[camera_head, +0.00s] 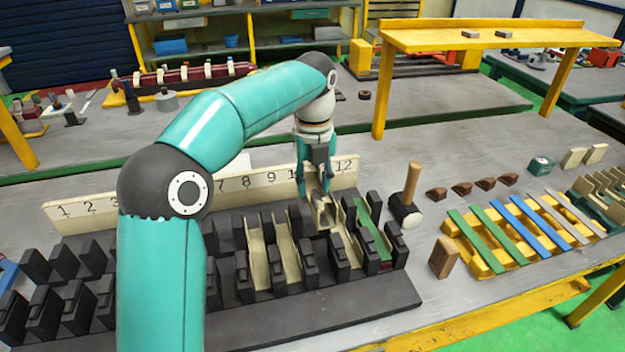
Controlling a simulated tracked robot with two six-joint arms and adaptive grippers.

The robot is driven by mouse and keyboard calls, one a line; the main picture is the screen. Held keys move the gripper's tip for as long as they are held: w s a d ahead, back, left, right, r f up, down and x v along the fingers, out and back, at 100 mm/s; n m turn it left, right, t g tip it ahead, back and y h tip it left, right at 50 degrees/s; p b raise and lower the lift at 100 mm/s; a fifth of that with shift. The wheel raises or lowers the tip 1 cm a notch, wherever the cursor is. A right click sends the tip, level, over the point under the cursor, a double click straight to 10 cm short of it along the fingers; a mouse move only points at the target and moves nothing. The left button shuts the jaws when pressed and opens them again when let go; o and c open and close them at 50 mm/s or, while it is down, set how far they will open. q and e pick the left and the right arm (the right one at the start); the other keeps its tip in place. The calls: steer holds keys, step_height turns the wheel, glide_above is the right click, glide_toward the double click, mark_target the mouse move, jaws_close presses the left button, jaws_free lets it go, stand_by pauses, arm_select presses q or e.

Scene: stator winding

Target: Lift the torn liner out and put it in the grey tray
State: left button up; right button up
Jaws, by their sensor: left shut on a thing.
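My left gripper (314,192) reaches down over the black slotted stator block (330,322) from behind. It is shut on a cream channel-shaped liner (325,215), which stands tilted among the black teeth. Whether its lower end is clear of the slot I cannot tell, and no tear can be made out. Other cream liners sit in slots to its left (257,255) and (287,252), and one to its right (348,243). A green strip (374,228) lies in a slot further right. I cannot make out the grey tray. My right gripper is not in view.
A numbered board (235,183) stands behind the block. A mallet (406,208) and a wooden block (444,257) stand to the right. A yellow rack (485,262) holds coloured strips. A yellow raised shelf (480,38) spans the back right. My left arm hides part of the block.

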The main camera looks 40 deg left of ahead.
arm_select(q)
steer(key=shift+f+b, duration=1.7)
steer(key=shift+f, duration=1.2)
